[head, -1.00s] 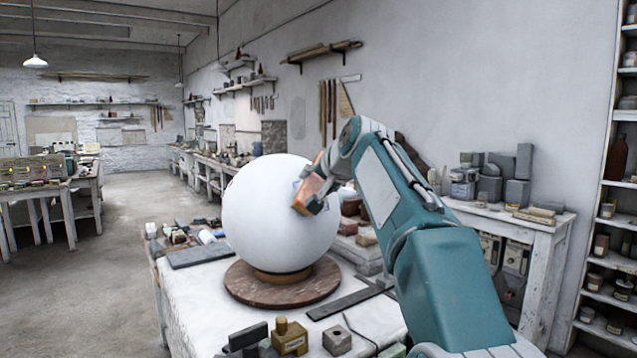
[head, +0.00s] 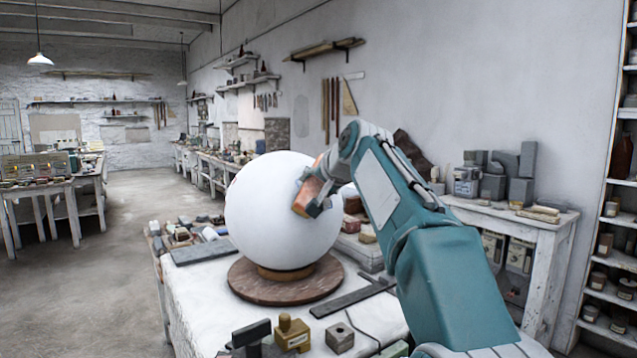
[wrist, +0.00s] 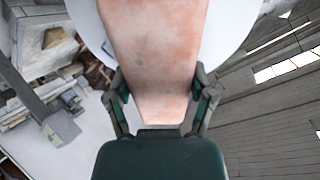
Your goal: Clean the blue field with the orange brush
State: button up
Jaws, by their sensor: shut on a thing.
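A large white plaster sphere (head: 277,212) rests on a round brown base (head: 284,287) on the work table. My gripper (head: 314,203) is at the upper right of the sphere, shut on the orange brush (head: 307,192). In the wrist view the gripper (wrist: 160,95) has its two fingers on either side of the brush (wrist: 155,55), with the sphere (wrist: 225,35) behind it. The brush is at or very near the sphere's surface; contact is hidden.
The table (head: 200,300) holds dark blocks, a brass-coloured block (head: 292,334), a grey cube (head: 339,338) and a long dark bar (head: 352,297) around the base. Blocks and tools crowd the far left. A side bench (head: 540,225) and shelves stand right.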

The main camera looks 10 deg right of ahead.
jog(key=shift+s+a+f, duration=0.35)
jog(key=shift+s+f, duration=0.05)
jog(key=shift+w, duration=0.1)
jog(key=shift+w+d+r, duration=1.15)
jog(key=shift+w+r, duration=0.15)
jog(key=shift+r, duration=0.1)
jog(key=shift+a+f, duration=0.1)
jog(key=shift+s+a+f, duration=0.55)
jog(key=shift+s+f, duration=0.1)
jog(key=shift+s, duration=0.05)
jog(key=shift+s+a+f, duration=0.5)
jog(key=shift+s+f, duration=0.15)
jog(key=shift+s, duration=0.05)
jog(key=shift+w, duration=0.1)
jog(key=shift+w+d+r, duration=1.1)
jog(key=shift+w+r, duration=0.15)
jog(key=shift+r, duration=0.1)
